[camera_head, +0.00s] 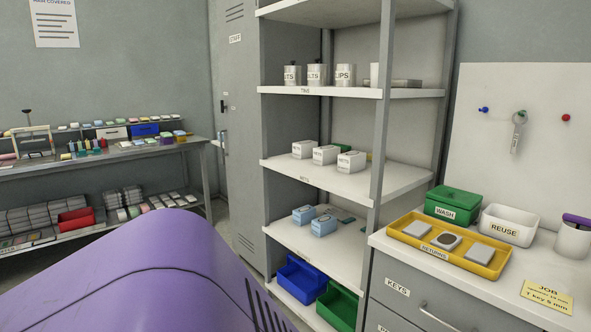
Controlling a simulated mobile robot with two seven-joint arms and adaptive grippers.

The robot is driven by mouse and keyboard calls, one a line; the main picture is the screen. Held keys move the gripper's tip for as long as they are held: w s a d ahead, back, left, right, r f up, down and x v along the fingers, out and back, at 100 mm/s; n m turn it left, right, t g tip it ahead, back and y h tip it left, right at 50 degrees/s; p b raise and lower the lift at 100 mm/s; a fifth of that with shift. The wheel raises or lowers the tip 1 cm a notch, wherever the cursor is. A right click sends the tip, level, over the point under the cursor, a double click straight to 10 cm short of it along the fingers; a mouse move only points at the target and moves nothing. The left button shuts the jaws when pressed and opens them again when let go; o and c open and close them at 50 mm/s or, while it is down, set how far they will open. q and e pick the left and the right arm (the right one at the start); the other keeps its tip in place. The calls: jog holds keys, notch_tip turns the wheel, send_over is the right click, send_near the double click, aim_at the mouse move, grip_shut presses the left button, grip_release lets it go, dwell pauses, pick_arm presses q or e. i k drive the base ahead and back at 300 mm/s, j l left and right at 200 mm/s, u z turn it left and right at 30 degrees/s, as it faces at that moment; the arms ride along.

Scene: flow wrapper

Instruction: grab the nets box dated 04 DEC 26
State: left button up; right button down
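Three small white boxes stand in a row on the middle shelf: a left one (303,149), a middle one (325,154) and a right one (351,161). Each has dark print on its front, too small to read, so I cannot tell which is dated 04 DEC 26. The shelf edge below them has a small label (305,179) that seems to read NETS. Two light blue boxes, one at the left (303,214) and one at the right (323,225), sit on the shelf below. Neither of my grippers is in view.
A large purple casing (150,265) fills the lower left foreground. A grey shelf post (380,130) stands right of the white boxes. Tins (317,75) occupy the shelf above. At right, a counter holds a yellow tray (408,240), a green WASH box (453,203) and a white REUSE bin (508,225).

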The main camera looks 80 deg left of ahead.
aim_at(301, 150)
jog(key=j+u, duration=0.2)
jog(key=u, duration=0.25)
jog(key=j+u, duration=0.15)
jog(key=u, duration=0.35)
jog(key=i+j+u, duration=0.1)
jog(key=u, duration=0.35)
jog(key=i+j+u, duration=0.3)
jog(key=i+j, duration=0.15)
jog(key=j, duration=0.2)
jog(key=i+j+u, duration=0.25)
jog(key=i+j, duration=0.25)
